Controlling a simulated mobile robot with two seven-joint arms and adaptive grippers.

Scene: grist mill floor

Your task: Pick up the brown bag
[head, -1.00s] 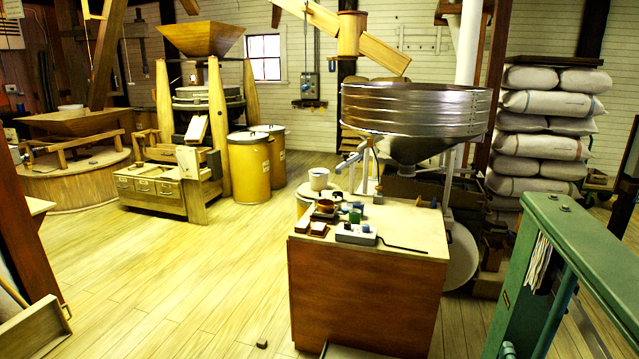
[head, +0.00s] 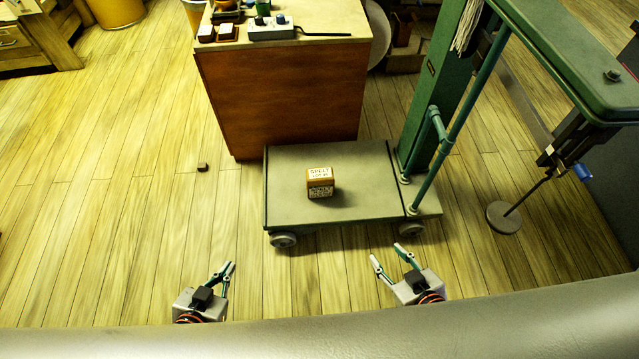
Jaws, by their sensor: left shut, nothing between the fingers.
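A small brown block-shaped bag (head: 320,188) with a pale label reading "SPELT" on top sits on the platform (head: 290,166) of the green wheeled scale. It stands near the middle of the platform, with bare surface around it. My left gripper (head: 230,266) is shut and empty, over the floor in front and to the left of the platform. My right gripper (head: 387,254) is open and empty, just in front of the platform's right part. Both grippers are apart from the bag.
The scale's green column (head: 434,105) rises behind the platform's right end, with a thin rod beside it. A wooden cabinet (head: 285,95) stands right behind the platform. A small dark block (head: 202,167) lies on the floor to the left.

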